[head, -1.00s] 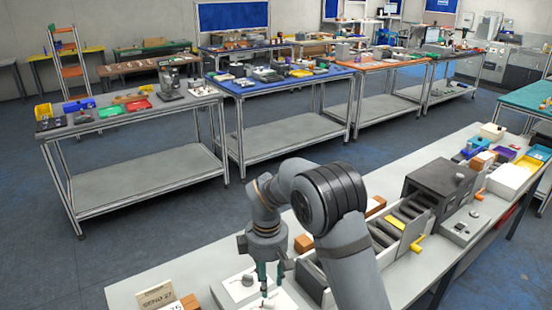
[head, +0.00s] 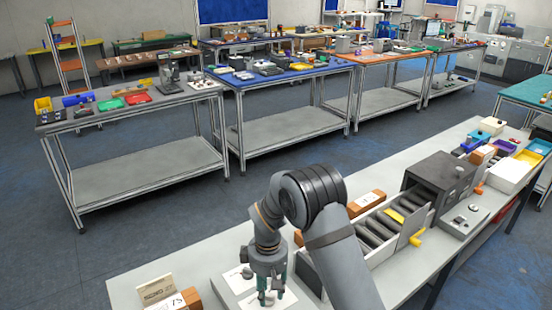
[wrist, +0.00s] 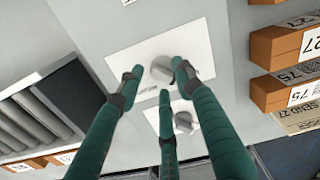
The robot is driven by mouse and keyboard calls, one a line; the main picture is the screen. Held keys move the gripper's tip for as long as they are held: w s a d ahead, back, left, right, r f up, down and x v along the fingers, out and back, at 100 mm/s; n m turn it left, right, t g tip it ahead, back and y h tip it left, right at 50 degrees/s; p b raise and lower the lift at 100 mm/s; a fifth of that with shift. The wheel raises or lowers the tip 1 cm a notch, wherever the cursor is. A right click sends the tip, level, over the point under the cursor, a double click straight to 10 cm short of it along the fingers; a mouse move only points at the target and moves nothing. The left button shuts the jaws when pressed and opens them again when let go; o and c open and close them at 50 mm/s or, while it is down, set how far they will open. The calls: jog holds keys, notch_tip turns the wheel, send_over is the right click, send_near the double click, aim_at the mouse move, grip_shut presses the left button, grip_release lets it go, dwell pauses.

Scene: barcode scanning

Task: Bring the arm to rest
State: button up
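My gripper (head: 270,292) is above the grey counter at the bottom of the head view, its green fingers pointing down. In the wrist view its three green fingers (wrist: 160,82) are spread apart with nothing between them, so it is open and empty. Beyond the fingertips a grey knob-shaped piece (wrist: 168,68) lies on a white card. A second grey piece (wrist: 183,121) sits on another white card, partly behind a finger.
A roller conveyor (head: 375,235) with a dark scanner box (head: 440,180) stands right of my arm. Orange boxes with number labels (wrist: 285,88) and a "SEND 27" sign (head: 158,290) stand on the counter. Coloured bins (head: 525,155) are at the far right.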

jog(key=m+p, duration=0.1)
jog(key=m, duration=0.5)
jog(key=shift+s+r+m+p, duration=0.1)
jog(key=shift+r+m+p, duration=0.05)
jog(key=shift+m+p, duration=0.2)
jog(key=m+p, duration=0.2)
jog(key=m, duration=0.3)
jog(key=shift+s+m+p, duration=0.1)
jog(key=shift+m+p, duration=0.2)
jog(key=shift+m, duration=0.05)
jog(key=shift+r+b, duration=0.5)
jog(key=shift+r, duration=1.3)
jog(key=shift+d, duration=0.1)
